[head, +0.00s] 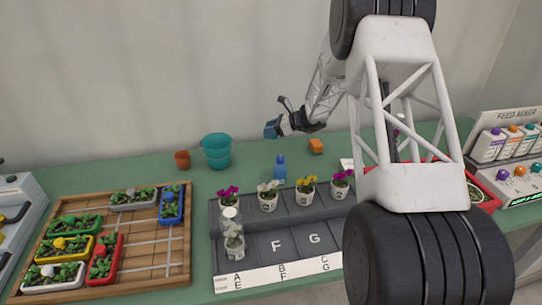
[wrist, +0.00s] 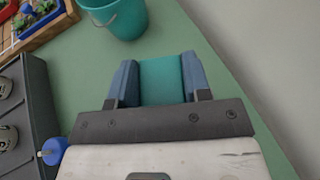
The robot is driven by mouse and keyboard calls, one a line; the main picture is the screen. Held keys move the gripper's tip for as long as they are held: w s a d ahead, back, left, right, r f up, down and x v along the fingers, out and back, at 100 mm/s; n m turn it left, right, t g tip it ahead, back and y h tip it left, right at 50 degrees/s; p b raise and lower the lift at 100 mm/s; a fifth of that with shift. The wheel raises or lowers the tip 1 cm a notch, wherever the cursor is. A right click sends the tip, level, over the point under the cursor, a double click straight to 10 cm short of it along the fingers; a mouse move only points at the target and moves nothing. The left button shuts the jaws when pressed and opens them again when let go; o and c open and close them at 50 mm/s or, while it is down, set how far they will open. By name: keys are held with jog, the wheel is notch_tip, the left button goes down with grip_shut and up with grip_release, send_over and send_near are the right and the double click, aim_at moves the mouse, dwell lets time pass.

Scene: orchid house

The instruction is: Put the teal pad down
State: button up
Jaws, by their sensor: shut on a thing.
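The teal pad (wrist: 161,80) sits between the two blue fingers of my gripper (wrist: 160,78) in the wrist view, touching both sides. My gripper is shut on it. In the head view my gripper (head: 271,129) is at the back of the green table, right of the teal bucket and above and behind the blue bottle. The pad is too small to make out there. I cannot tell the exact gap between the pad and the table (wrist: 215,105).
A teal bucket (head: 216,152), a terracotta pot (head: 182,160), a blue bottle (head: 280,168) and an orange block (head: 316,146) stand at the back. A grey tray (head: 262,246) holds potted flowers; a wooden tray (head: 178,262) holds planters. Green table shows bare between bucket and bottle.

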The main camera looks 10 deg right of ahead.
jog(key=shift+f, duration=3.05)
jog(key=shift+f, duration=1.9)
jog(key=shift+f, duration=0.15)
jog(key=o, duration=0.9)
jog(key=shift+r, duration=0.2)
jog(key=shift+v, duration=6)
jog(key=shift+f, duration=0.1)
